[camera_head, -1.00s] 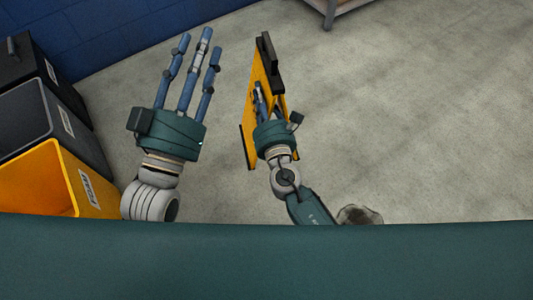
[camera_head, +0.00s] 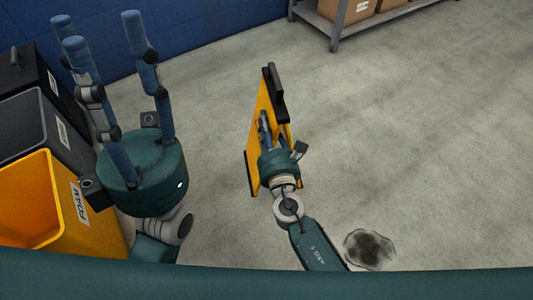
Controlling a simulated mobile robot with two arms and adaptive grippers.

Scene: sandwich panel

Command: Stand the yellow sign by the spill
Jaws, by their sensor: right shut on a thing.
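The yellow sign (camera_head: 257,127) with black edges is held up in the middle of the view, folded or nearly folded and seen edge-on. My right gripper (camera_head: 268,130) is shut on the sign; its fingers are partly hidden by the sign. My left gripper (camera_head: 107,50) is at the left, its fingers spread and empty, well apart from the sign.
A yellow bin labelled FOAM (camera_head: 50,205) and dark bins (camera_head: 30,122) stand along the left. A shelf with cardboard boxes (camera_head: 346,10) is at the top right by the blue wall (camera_head: 190,38). The grey floor (camera_head: 430,140) on the right is clear.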

